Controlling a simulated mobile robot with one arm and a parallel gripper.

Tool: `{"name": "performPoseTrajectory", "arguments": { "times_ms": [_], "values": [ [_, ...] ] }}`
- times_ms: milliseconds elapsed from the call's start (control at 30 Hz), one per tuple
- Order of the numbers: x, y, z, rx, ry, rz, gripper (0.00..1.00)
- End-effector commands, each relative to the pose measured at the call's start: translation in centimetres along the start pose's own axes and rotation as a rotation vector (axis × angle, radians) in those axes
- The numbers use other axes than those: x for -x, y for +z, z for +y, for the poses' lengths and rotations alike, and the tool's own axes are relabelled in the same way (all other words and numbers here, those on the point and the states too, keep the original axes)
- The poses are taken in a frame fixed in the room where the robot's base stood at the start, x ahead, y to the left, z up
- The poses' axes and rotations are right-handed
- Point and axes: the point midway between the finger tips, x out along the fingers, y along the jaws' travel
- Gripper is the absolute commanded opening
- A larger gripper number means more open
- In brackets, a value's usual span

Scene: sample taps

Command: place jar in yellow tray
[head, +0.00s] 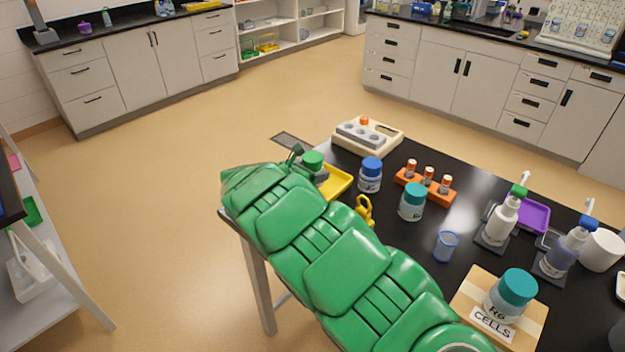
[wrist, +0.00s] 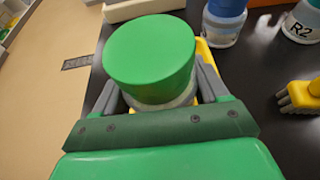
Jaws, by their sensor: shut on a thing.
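A jar with a green lid (wrist: 150,55) fills the middle of the wrist view, between the two grey fingers of my gripper (wrist: 158,98). My gripper is shut on this jar. In the head view the jar's green lid (head: 313,160) shows at the end of my green arm, with my gripper (head: 308,173) around it. The yellow tray (head: 339,182) lies at the table's left edge, at or under the jar. A bit of its yellow rim (wrist: 206,58) shows behind the jar in the wrist view. I cannot tell whether the jar touches the tray's floor.
A blue-lidded jar (head: 370,176) and a teal-lidded jar (head: 412,203) stand right of the tray. A yellow hand-shaped object (head: 365,211) is close in front. A beige block (head: 368,137) is behind, an orange vial rack (head: 426,186) further right.

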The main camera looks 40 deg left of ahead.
Motion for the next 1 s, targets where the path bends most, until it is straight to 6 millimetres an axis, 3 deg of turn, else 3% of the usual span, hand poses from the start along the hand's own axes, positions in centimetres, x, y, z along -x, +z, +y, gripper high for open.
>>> {"name": "performPoseTrajectory", "arguments": {
  "times_ms": [200, 433, 833, 867, 1000],
  "values": [
    [-0.5, -0.4, 0.3, 0.0, 0.0, 0.0, 0.37],
    [-1.6, -3.1, 0.3, 0.003, -0.001, 0.001, 0.37],
    [-1.8, -3.4, 0.3, 0.001, -0.001, -0.001, 0.37],
    [-1.8, -3.4, 0.3, 0.001, 0.0, 0.0, 0.75],
    [-1.7, -3.4, 0.3, 0.001, 0.0, 0.0, 0.96]
  ]
}}
